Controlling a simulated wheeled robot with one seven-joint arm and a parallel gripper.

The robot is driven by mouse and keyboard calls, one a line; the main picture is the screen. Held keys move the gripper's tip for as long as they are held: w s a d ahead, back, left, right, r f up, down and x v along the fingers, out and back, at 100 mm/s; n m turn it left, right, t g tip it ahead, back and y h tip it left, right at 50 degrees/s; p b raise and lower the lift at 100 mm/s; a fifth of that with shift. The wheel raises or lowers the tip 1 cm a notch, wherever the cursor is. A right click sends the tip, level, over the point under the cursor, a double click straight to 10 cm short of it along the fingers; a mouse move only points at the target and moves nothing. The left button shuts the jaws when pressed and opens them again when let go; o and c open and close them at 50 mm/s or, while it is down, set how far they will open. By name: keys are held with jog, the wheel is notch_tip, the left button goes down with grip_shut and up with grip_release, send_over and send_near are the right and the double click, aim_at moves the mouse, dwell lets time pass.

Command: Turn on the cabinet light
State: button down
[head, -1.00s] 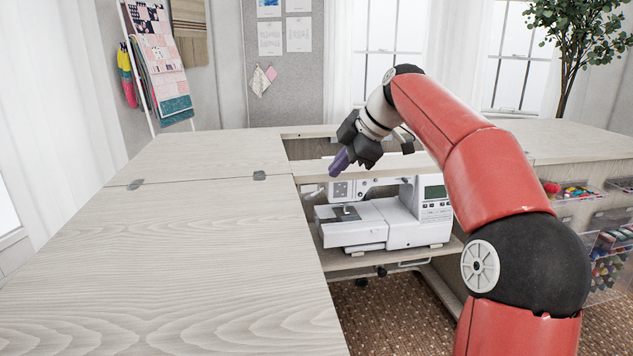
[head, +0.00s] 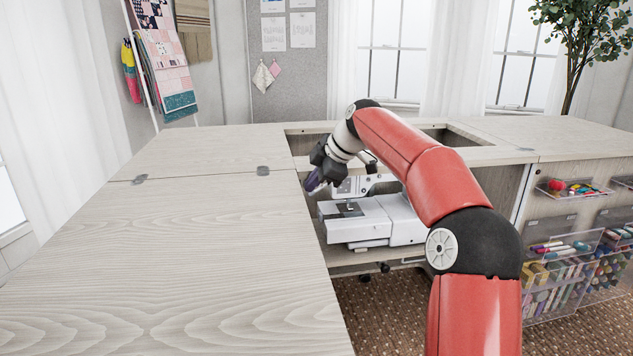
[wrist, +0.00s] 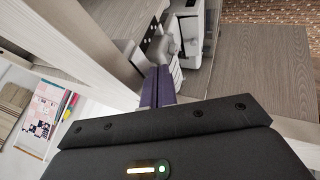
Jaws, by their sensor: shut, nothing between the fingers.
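The pale wood cabinet (head: 180,260) has an opening in its top. A white sewing machine (head: 372,222) stands on a lower shelf in that opening. My gripper (head: 311,187) is low at the left side of the opening, beside the machine's left end. In the wrist view, its purple fingers (wrist: 158,86) are together and empty, pointing into the cabinet. A grey rounded part (wrist: 165,47) lies just beyond the fingertips there; I cannot tell what it is or whether the fingers touch it. I cannot make out the cabinet light or its switch.
The wood frame around the opening is close to my gripper and arm. Clear bins (head: 560,250) of sewing supplies hang on the cabinet's right side. The left tabletop is bare. A quilt rack (head: 165,65) stands behind on the left.

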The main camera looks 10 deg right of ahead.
jog(key=shift+w+m, duration=0.25)
jog(key=shift+m, duration=0.15)
jog(key=shift+d, duration=0.1)
dwell(0.3)
